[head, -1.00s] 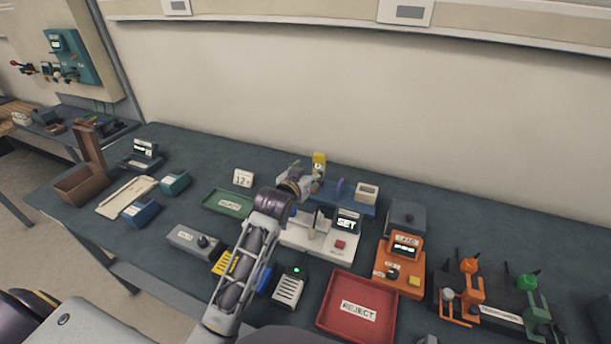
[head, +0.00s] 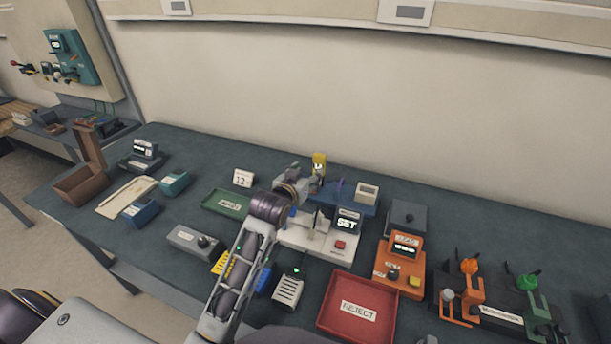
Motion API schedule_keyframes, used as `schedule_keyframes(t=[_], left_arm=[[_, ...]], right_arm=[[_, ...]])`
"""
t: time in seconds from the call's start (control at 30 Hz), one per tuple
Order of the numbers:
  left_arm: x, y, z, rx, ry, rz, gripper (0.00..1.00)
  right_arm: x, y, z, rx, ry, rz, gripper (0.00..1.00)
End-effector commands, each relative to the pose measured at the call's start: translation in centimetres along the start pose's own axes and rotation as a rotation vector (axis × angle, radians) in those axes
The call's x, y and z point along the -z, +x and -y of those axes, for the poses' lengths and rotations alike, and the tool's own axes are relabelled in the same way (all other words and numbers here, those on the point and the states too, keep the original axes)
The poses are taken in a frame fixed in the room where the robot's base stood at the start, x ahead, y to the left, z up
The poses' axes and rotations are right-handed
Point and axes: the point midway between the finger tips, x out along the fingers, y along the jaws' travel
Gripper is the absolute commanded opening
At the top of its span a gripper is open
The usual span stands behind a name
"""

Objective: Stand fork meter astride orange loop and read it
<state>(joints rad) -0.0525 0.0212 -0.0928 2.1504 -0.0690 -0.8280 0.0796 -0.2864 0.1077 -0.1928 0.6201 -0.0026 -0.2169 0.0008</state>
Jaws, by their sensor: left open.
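A small yellow device (head: 319,161) with a dark marking stands at the back of the table, at the left end of a blue rack; it looks like the fork meter, but its prongs are hidden. My left gripper (head: 311,182) is open, close beside and just in front of it. I cannot tell whether they touch. At the right, a dark fixture (head: 497,317) carries an orange clamp-like part (head: 467,299) and a green one (head: 540,312). An orange piece (head: 469,265) sits at the top there; a distinct orange loop cannot be made out. My right gripper is not in view.
A white tester (head: 318,241) reading SET is right of my left wrist. An orange box (head: 400,266) with a display and a red REJECT tray (head: 385,331) lie between it and the dark fixture. A green tray (head: 214,203) is left. A blue rack (head: 347,197) runs along the back.

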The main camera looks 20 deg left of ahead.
Motion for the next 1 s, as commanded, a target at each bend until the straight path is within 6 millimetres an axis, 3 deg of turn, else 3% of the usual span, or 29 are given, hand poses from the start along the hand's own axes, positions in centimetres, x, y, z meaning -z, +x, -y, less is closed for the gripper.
schedule_keyframes(t=[0.33, 1.0], left_arm=[[0.0, 0.0, 0.0, 0.000, 0.000, 0.000, 0.60], [0.0, 0.0, 0.0, 0.000, 0.000, 0.000, 0.60]], right_arm=[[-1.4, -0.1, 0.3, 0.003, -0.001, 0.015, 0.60], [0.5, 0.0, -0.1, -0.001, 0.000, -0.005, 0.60]])
